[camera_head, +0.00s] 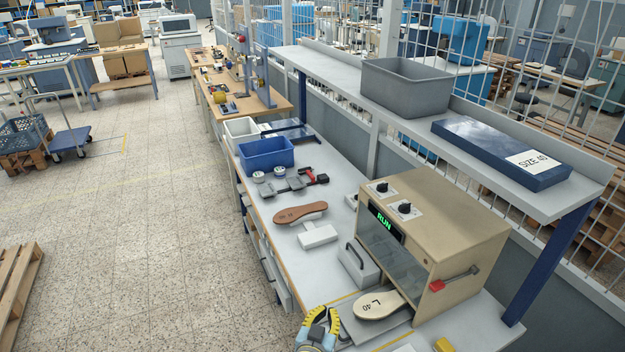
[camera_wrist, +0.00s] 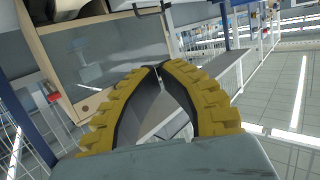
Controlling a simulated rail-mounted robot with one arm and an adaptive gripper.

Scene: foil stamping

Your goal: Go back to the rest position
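My gripper (camera_head: 318,328) is low in the head view, at the front edge of the bench and left of the stamping machine (camera_head: 452,228). In the wrist view its yellow fingers (camera_wrist: 159,69) curve together and their tips meet or nearly meet, with nothing seen held between them. A pale insole (camera_head: 378,305) marked "L 40" lies at the front of the machine, apart from my gripper. The machine's display (camera_head: 384,217) reads "RUN". A brown insole (camera_head: 300,212) rests on a white support further along the bench.
A red-tipped lever (camera_head: 452,280) sticks out of the machine's side. A grey block with a handle (camera_head: 358,263) stands left of it. A blue bin (camera_head: 266,153) is further back. The shelf carries a grey bin (camera_head: 407,86) and a blue "SIZE 40" box (camera_head: 500,150). The floor at left is open.

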